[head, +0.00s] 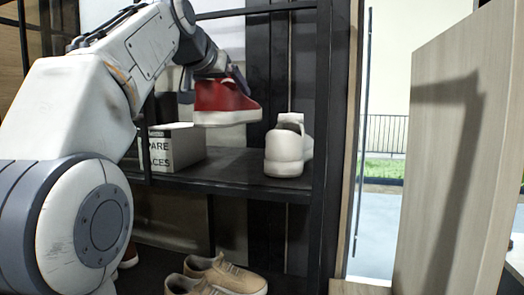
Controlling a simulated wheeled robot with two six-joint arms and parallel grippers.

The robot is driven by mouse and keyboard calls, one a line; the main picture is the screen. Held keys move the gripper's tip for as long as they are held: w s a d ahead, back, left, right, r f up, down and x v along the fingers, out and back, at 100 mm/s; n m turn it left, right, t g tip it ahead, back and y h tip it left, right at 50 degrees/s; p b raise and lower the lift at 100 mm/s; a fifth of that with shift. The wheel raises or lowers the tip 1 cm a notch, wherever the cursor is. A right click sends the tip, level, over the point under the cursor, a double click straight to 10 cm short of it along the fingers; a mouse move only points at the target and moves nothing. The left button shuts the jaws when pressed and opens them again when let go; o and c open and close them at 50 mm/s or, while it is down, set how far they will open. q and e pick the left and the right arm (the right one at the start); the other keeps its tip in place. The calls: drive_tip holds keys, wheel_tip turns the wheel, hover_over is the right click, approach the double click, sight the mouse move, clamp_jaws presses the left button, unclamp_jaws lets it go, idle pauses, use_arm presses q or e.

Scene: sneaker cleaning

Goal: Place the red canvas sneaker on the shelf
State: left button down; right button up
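The red canvas sneaker (222,98) has a white sole and hangs in the air above the shelf. My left gripper (215,75) is at its upper part and appears shut on it; the fingertips are partly hidden by the shoe and the arm. The dark shelf (225,170) lies below the sneaker, with a clear gap between the sole and the board. My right gripper is not in view.
White sneakers (285,152) stand on the shelf's right end. A white box with lettering (177,147) stands at the left, behind my arm. Between them the board is bare. A dark post (325,130) bounds the right side. Tan shoes (220,276) lie below.

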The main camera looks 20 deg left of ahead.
use_arm(q)
drive_tip(key=f+b, duration=0.1)
drive_tip(key=f, duration=0.1)
drive_tip(key=d+f, duration=0.1)
drive_tip(key=f, duration=0.1)
drive_tip(key=shift+w+f+b, duration=0.1)
drive_tip(key=shift+f+b, duration=0.2)
drive_tip(key=shift+b, duration=0.05)
drive_tip(key=shift+w+f, duration=0.1)
drive_tip(key=shift+f, duration=0.1)
wheel_tip(320, 180, down, 3)
drive_tip(key=shift+d+f+b, duration=0.15)
drive_tip(key=shift+b, duration=0.45)
drive_tip(key=shift+f, duration=0.35)
drive_tip(key=shift+f, duration=0.1)
unclamp_jaws()
